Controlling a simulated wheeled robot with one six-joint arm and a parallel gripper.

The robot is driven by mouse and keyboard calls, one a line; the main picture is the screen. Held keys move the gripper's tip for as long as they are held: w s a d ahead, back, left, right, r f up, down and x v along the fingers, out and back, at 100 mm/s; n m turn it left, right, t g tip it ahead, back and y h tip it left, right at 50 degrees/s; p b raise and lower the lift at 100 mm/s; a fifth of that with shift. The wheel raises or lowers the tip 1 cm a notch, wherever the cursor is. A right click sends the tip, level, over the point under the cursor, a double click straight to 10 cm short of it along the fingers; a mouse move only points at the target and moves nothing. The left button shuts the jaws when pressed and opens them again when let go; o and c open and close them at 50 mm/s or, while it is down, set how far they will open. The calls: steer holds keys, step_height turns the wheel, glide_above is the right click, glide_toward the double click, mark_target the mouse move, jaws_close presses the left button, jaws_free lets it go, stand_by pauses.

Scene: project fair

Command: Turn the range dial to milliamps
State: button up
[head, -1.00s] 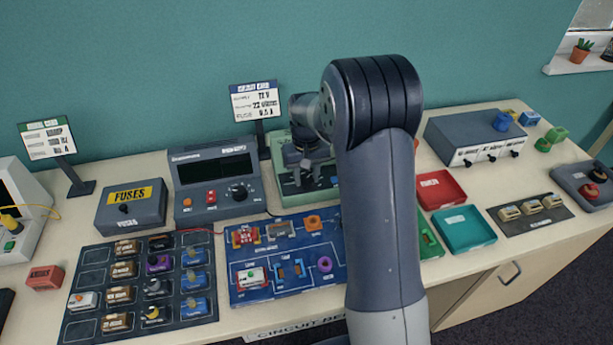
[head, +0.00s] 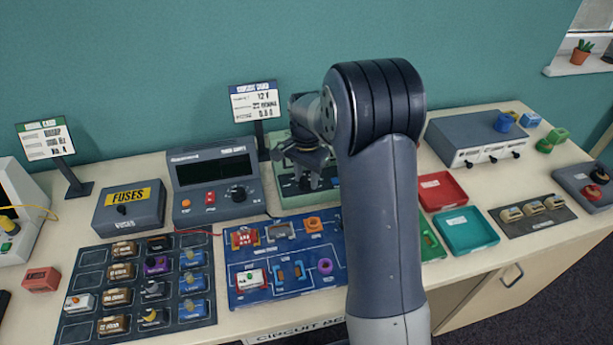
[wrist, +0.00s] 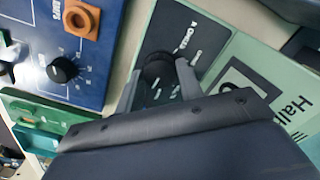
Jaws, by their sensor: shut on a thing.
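The range dial (wrist: 158,68) is a round black knob on the dark face of a pale green instrument (head: 282,145). White marks ring it in the wrist view, but I cannot read its setting. My gripper (wrist: 159,84) is shut on the dial, one finger on each side. In the head view my gripper (head: 305,183) points down onto the instrument's dark panel, and my arm covers its right part. The dial itself is hidden there.
A grey power unit (head: 212,180) with its own black knob stands just left of the green instrument. A blue circuit board (head: 240,292) lies in front. Red (head: 441,189) and teal (head: 466,229) trays are right of my arm. A display sign (head: 255,104) stands behind.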

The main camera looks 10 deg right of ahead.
mark_target(306, 180)
steer(key=shift+m, duration=1.1)
steer(key=o, duration=1)
step_height(306, 180, up, 11)
steer(key=b, duration=0.1)
steer(key=shift+f, duration=0.15)
